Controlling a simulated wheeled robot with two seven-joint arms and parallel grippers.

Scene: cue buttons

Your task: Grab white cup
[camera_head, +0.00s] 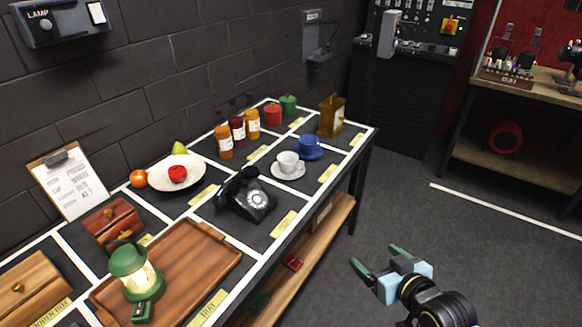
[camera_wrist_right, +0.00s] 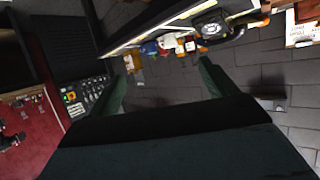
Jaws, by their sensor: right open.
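A white cup (camera_head: 287,161) stands upright on a white saucer (camera_head: 289,174) toward the right half of the table, between the black telephone and a blue cup (camera_head: 309,143) on a blue saucer. My right gripper (camera_head: 375,261) is open and empty in the air, in front of the table over the floor, apart from the cup. In the right wrist view its two green fingers (camera_wrist_right: 163,83) are spread with nothing between them. A small white shape near the top of that view may be the cup, but it is too small to tell. My left gripper is not in view.
On the table (camera_head: 260,236) are a black telephone (camera_head: 246,196), a wooden tray (camera_head: 187,262), a green lantern (camera_head: 133,275), a plate with fruit (camera_head: 196,165), several jars (camera_head: 238,130) and a brass lantern (camera_head: 331,115). A dark wall stands behind. The floor (camera_head: 460,250) is clear at right.

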